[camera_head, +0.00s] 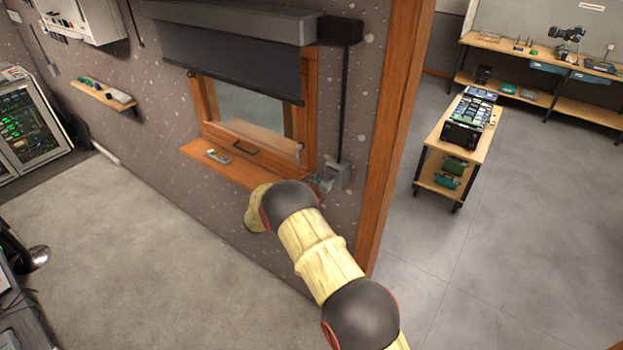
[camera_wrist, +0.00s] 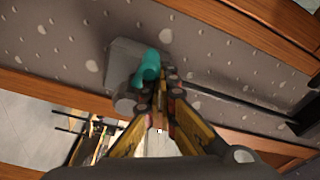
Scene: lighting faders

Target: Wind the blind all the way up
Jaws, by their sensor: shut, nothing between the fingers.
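The dark grey blind (camera_head: 230,68) hangs from its housing (camera_head: 235,22) over the upper part of the window; the glass below it is bare. A grey winder box (camera_head: 339,177) is on the wall right of the window, and it also shows in the wrist view (camera_wrist: 124,60). A teal crank knob (camera_wrist: 150,66) stands out in front of the box. My gripper (camera_wrist: 161,97) is shut and empty, its fingertips close beside the knob. I cannot tell whether they touch it. In the head view my arm hides most of the gripper.
A wooden sill (camera_head: 230,172) with a small device (camera_head: 217,156) runs under the window. A wooden door frame (camera_head: 392,130) stands right of the winder box. Beyond it is a loaded trolley (camera_head: 455,155).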

